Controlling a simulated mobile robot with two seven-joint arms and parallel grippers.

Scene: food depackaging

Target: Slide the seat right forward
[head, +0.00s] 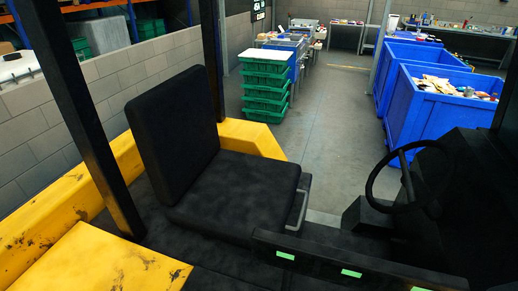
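The black seat (238,190) of a yellow forklift stands in the middle left of the head view, its backrest (176,132) upright at the left and its cushion reaching right. A grey metal bar or handle (300,203) sits at the cushion's right end. The black steering wheel (408,178) is at the right, with a clear gap between it and the cushion. Neither of my grippers is in view.
Dark posts (84,110) rise by the seat. A dark panel with green marks (350,272) crosses the lower right. Green stacked crates (266,85) and blue bins (437,112) stand behind, with open grey floor (335,130) between.

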